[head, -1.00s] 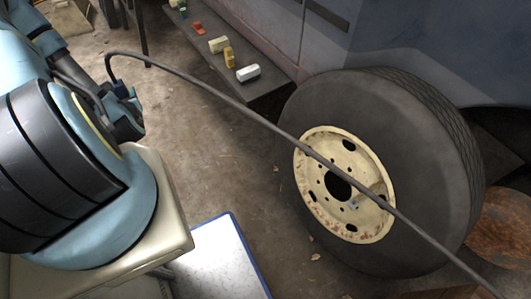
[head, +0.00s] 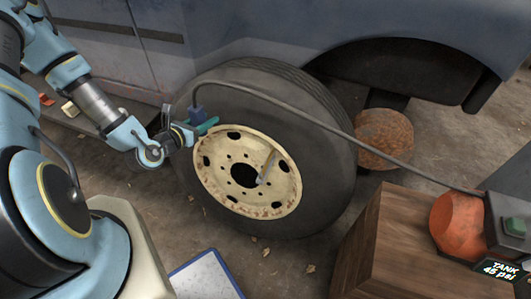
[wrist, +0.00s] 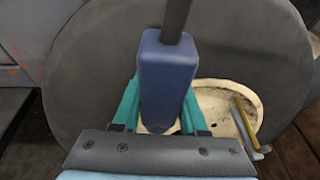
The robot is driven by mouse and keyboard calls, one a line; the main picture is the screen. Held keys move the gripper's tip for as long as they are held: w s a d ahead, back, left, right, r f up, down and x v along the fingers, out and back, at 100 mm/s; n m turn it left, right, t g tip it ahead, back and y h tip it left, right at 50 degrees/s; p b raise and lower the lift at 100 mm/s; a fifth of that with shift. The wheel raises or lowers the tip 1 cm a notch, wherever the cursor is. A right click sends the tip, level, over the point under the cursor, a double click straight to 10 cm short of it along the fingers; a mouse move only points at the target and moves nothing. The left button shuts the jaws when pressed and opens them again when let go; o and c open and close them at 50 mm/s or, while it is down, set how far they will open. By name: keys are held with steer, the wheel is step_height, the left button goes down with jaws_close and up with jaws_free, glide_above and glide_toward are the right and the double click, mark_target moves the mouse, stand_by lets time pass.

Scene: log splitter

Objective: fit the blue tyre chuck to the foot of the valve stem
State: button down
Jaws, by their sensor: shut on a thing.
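The blue tyre chuck (head: 196,114) is at the end of the dark hose, near the upper left of the wheel. My gripper (head: 206,128), with teal fingers, is shut on it. In the wrist view the chuck (wrist: 166,75) sits between the teal fingers, with the hose rising from its top. The valve stem (head: 267,167) is a thin grey rod slanting across the cream rim. It also shows in the wrist view (wrist: 245,124), right of the chuck, with a tan upper part. The chuck is apart from the stem.
The black tyre (head: 328,150) leans before the blue vehicle body (head: 260,30). A wooden crate (head: 400,240), orange tank (head: 458,222) and rusty round block (head: 384,139) stand right.

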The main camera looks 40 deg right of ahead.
steer(key=s+d+m+g+b, duration=0.1)
steer(key=s+d+m+g, duration=0.3)
steer(key=s, duration=0.6)
steer(key=s+d+m+g+b, duration=0.1)
steer(key=s+d+m+g, duration=0.3)
steer(key=s+g, duration=0.5)
steer(key=s+m, duration=0.2)
steer(key=shift+d+m, duration=0.3)
steer(key=shift+m, duration=0.1)
steer(key=shift+w+r, duration=0.15)
steer(key=shift+a+f+b, duration=0.1)
steer(key=shift+f+b, duration=1.4)
steer(key=shift+f, duration=1.4)
steer(key=shift+f, duration=0.35)
steer(key=shift+f+b, duration=0.85)
steer(key=shift+f, duration=0.2)
steer(key=shift+f, duration=0.15)
steer(key=shift+c, duration=1.8)
jaws_free()
